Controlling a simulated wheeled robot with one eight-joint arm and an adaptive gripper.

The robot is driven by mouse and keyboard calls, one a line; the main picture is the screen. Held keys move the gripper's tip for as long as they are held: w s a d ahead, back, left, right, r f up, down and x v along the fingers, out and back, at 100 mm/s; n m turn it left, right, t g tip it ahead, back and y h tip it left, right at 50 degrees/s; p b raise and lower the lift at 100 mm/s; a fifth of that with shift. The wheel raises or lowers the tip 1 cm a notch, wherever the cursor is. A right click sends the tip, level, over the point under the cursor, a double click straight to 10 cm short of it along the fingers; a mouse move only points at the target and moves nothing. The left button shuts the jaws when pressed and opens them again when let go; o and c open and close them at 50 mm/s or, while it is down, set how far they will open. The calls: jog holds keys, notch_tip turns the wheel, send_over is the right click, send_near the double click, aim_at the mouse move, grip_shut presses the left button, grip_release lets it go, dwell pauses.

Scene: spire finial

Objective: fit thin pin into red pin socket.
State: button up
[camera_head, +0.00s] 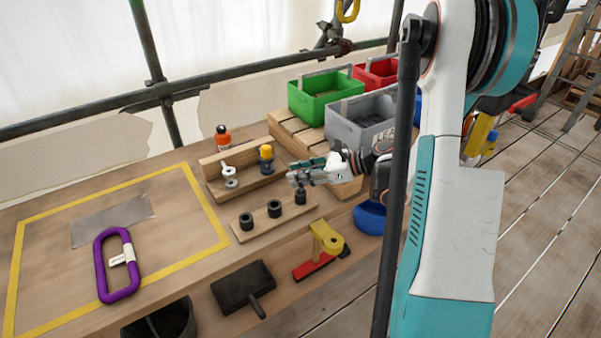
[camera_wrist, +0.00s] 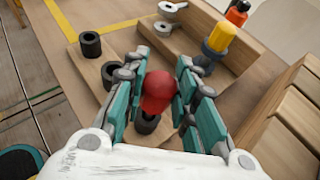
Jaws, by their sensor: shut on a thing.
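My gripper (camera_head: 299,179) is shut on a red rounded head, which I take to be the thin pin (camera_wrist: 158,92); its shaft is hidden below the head. In the head view the gripper hides the pin. Directly below the gripper is a black socket (camera_head: 300,198), the right one on a narrow wooden board; it also shows behind the red head in the wrist view (camera_wrist: 146,124). I cannot tell whether the pin tip is in it or above it. Two more black sockets, one middle (camera_head: 274,208) and one left (camera_head: 246,221), look empty. No socket shows red colouring.
Behind the board, a wooden rack (camera_head: 213,182) holds a yellow-headed pin (camera_head: 266,158) and pale metal parts (camera_head: 230,175). An orange bottle (camera_head: 223,138) stands behind. Green (camera_head: 322,92) and grey (camera_head: 365,120) crates stand at right. A purple carabiner (camera_head: 103,268) lies left.

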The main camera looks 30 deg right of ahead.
jog(key=shift+f, duration=0.75)
jog(key=o, duration=1.2)
jog(key=shift+c, duration=0.2)
jog(key=v, duration=1.2)
jog(key=shift+w+a, duration=0.1)
